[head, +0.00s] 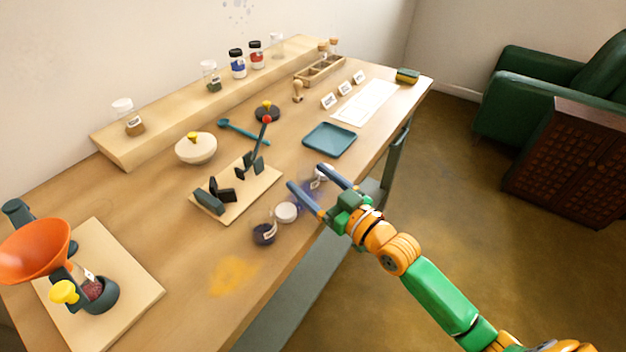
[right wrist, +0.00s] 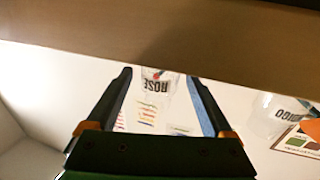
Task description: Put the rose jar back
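The rose jar, clear with a white label reading ROSE, shows upside down between the fingers in the right wrist view (right wrist: 160,76). My right gripper (head: 306,176) is open, reaching in over that edge, one finger on each side of the jar in the right wrist view (right wrist: 160,77). Gaps show, so I see no grip. My left gripper is out of view.
The raised shelf (head: 165,130) at the back holds several jars. A stand (head: 238,203), a teal tray (head: 330,138) and an orange funnel (head: 35,250) occupy the table.

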